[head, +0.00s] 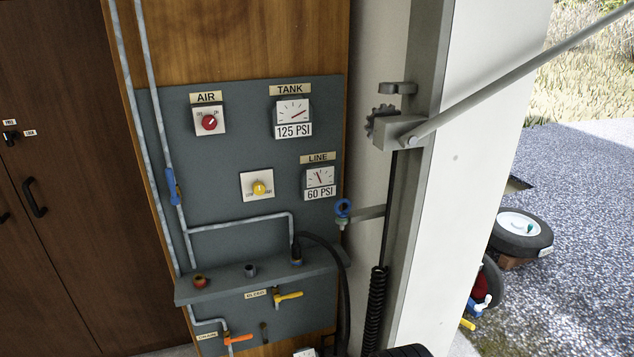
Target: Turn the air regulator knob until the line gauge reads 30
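The air regulator knob (259,188) is yellow, on a white square plate marked LOW at its left, with a partly readable word at its right. It sits at the middle of the grey panel. The line gauge (320,177) is right of it, under a LINE label, and its readout says 60 PSI. The tank gauge (292,112) above it reads 125 PSI. A red AIR switch knob (209,122) is at the panel's upper left. My gripper is not in view.
A grey shelf (225,287) juts out below the knob, holding small fittings and a black hose (345,290). Pipes run left of and below the knob. An orange-handled valve (238,339) and a yellow-handled one (288,296) are lower. A white pillar (440,200) stands at right.

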